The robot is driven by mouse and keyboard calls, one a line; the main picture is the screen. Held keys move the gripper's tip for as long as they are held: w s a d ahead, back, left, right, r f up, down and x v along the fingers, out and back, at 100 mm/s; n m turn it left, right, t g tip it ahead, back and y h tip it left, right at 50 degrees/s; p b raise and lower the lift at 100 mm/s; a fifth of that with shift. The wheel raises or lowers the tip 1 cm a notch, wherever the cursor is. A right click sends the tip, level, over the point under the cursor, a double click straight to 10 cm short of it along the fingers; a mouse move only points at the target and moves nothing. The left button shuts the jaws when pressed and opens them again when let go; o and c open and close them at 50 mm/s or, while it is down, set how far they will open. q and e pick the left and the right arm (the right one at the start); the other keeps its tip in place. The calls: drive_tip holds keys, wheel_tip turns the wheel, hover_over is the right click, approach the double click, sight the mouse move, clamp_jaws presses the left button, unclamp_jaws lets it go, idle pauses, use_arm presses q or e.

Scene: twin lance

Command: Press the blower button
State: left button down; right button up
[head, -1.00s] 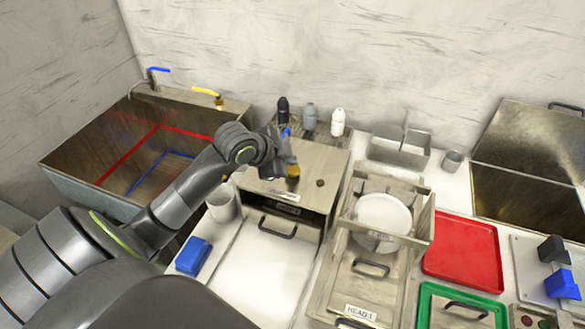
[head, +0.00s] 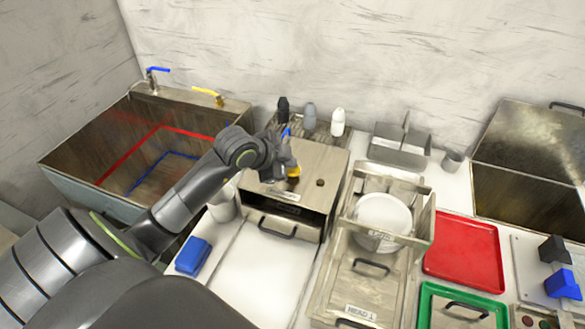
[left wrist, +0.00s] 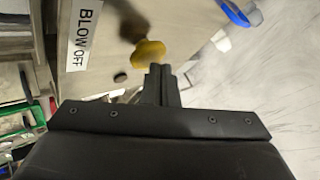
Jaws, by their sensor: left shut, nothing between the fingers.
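A wood-topped box (head: 318,160) stands behind the white counter. On its top are a dark round button (head: 320,183) and a yellow knob (head: 294,172). In the left wrist view, the yellow knob (left wrist: 150,53) is just beyond my fingertips, and a small dark button (left wrist: 120,77) lies to their left. A label reading "BLOW OFF" (left wrist: 82,36) is near them. My left gripper (head: 290,163) is over the box top beside the yellow knob. Its fingers (left wrist: 160,72) are shut and empty; whether they touch the knob I cannot tell. My right gripper is out of view.
A blue handle (left wrist: 236,12) is beyond the knob. Several bottles, one white (head: 338,122), stand behind the box. A white cup (head: 222,207) and blue block (head: 194,255) are left of it.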

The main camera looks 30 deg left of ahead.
sight(289, 171)
use_arm(q)
drive_tip(key=shift+f, duration=0.45)
idle(0.4)
drive_tip(key=shift+r+p, duration=0.9)
drive_tip(key=shift+r, duration=0.05)
wheel_tip(289, 171, up, 5)
drive_tip(key=p, duration=0.5)
drive_tip(key=shift+r, duration=0.1)
idle(0.6)
